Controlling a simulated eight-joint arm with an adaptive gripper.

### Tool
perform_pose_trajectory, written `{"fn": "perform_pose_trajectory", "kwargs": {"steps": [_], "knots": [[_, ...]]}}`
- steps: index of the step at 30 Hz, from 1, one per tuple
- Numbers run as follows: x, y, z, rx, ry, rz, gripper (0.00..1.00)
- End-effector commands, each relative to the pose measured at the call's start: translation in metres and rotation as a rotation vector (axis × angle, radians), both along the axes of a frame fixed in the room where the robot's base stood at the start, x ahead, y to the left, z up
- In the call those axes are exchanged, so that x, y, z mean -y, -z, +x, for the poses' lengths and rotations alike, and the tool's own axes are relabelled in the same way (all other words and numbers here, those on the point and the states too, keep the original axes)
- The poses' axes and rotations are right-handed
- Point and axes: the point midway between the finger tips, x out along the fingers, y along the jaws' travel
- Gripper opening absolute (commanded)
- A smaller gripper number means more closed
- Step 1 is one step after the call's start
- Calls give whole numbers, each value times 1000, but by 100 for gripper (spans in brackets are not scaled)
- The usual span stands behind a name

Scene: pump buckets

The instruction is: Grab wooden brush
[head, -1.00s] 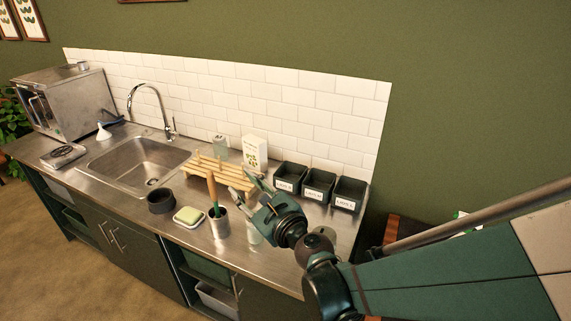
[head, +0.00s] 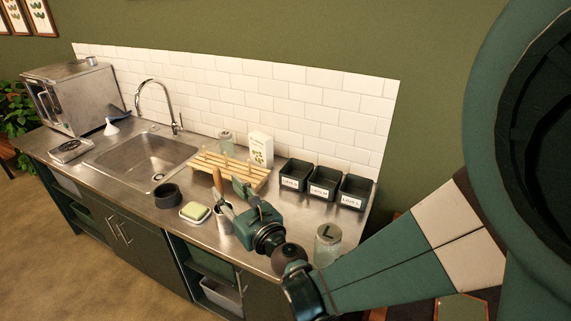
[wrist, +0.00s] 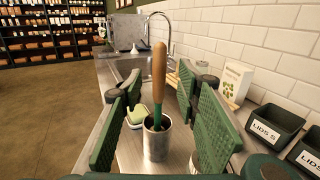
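The wooden brush (wrist: 158,78) stands upright in a metal cup (wrist: 157,143) on the steel counter, its wooden handle up and its green lower part going down into the cup. Its lower end is hidden inside. In the head view the wooden brush (head: 217,180) shows just left of my gripper, and the metal cup (head: 222,222) is partly covered by it. My gripper (wrist: 154,92) is open, with one green finger pad on each side of the brush in the wrist view. No pad appears to touch the handle.
A soap dish (head: 195,212) and dark round bowl (head: 167,194) stand left of the cup. A wooden rack (head: 228,170) is behind, and dark lid bins (head: 323,184) are at right. A glass jar (head: 327,246) stands near the front right edge.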

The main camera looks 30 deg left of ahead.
Motion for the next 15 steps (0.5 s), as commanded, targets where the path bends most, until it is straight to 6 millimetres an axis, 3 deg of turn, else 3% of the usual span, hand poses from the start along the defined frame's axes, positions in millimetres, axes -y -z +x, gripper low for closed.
{"fn": "perform_pose_trajectory", "kwargs": {"steps": [7, 15], "knots": [[-17, 0, 8, 0, 0, 0, 33], [-18, 0, 9, 1, 0, 0, 33]]}}
